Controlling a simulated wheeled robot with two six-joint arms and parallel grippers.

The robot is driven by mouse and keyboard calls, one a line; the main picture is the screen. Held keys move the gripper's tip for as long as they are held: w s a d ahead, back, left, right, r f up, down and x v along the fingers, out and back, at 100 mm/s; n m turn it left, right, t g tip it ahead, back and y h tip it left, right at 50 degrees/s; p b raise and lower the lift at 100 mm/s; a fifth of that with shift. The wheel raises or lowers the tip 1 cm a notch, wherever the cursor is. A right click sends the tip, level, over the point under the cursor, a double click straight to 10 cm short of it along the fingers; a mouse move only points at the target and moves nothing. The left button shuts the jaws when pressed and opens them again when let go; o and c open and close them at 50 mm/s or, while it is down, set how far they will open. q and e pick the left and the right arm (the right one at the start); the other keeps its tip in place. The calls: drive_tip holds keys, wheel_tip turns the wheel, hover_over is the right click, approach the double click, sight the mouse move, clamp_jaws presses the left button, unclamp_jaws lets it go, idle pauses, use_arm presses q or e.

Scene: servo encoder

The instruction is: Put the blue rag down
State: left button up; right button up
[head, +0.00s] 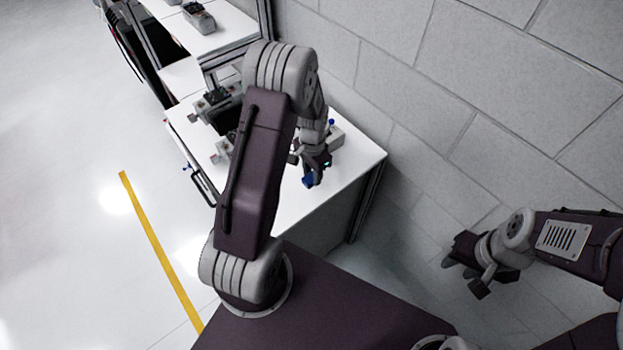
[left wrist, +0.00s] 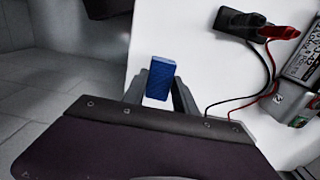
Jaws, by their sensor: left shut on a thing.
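The blue rag (left wrist: 160,78) is a small dark blue block-like piece between the two fingers of my left gripper (left wrist: 160,88) in the left wrist view. The left gripper is shut on it. In the head view the rag (head: 308,181) shows as a small blue patch at the tip of my left gripper (head: 312,174), over the near right part of the white table (head: 345,168). I cannot tell whether the rag touches the table. My right gripper (head: 468,270) hangs at the right, away from the table, and looks open and empty.
Black and red clips (left wrist: 245,25) with cables lie on the table, beside a labelled device (left wrist: 303,62). Dark equipment (head: 215,105) stands farther back on the table. A block wall (head: 480,110) runs along the right. A yellow line (head: 160,250) marks the floor.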

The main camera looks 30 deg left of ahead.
sight(312, 177)
use_arm(q)
wheel_tip(312, 177, down, 3)
drive_tip(key=shift+s+f+p, duration=0.1)
drive_tip(key=shift+s+p, duration=0.05)
drive_tip(key=shift+p, duration=0.3)
drive_tip(key=shift+f, duration=0.55)
drive_tip(key=o, duration=1.2)
